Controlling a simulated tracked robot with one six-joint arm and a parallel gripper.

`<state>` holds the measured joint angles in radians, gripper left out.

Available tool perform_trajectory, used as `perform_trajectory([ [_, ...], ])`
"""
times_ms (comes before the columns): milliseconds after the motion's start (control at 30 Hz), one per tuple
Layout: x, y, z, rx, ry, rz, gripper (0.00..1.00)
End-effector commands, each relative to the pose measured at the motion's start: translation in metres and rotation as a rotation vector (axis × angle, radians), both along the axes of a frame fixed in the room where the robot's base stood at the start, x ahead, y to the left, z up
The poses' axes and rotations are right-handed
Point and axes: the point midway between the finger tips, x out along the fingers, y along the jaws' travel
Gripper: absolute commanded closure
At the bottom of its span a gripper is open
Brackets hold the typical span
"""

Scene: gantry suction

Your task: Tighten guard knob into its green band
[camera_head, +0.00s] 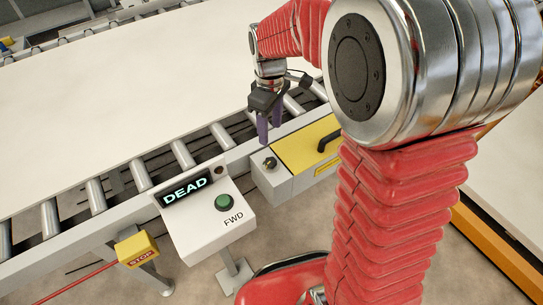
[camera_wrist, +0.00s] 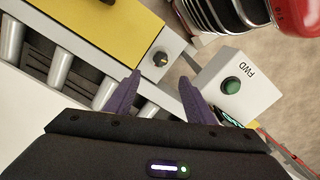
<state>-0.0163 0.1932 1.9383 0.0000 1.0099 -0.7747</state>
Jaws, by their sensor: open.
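The guard knob (camera_head: 270,163) is a small dark knob on the grey end of the yellow-topped guard box (camera_head: 293,148). In the wrist view the knob (camera_wrist: 160,59) shows just beyond the fingertips, roughly centred between them. My gripper (camera_head: 269,132) has purple fingers that point down, above and behind the knob in the head view. In the wrist view my gripper (camera_wrist: 158,80) is open and empty, with the knob apart from both fingers. The knob's green band is too small to make out.
A control box has a green FWD button (camera_head: 223,202) and a display (camera_head: 186,187) reading DEAD. A yellow STOP box (camera_head: 137,249) hangs at its left. The roller conveyor (camera_head: 95,196) carries a large pale sheet (camera_head: 120,85). A black handle (camera_head: 328,141) rises from the guard's yellow top.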

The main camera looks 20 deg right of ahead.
Motion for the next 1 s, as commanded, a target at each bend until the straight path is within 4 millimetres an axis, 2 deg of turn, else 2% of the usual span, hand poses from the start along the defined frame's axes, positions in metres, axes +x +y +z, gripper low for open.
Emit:
perform_trajectory([
  [167,0.000,0.000,-0.013,0.000,0.003,0.000,0.51],
  [800,-0.001,0.000,-0.110,-0.001,0.004,0.000,0.51],
  [1000,-0.001,0.000,-0.131,-0.001,0.002,0.000,0.51],
])
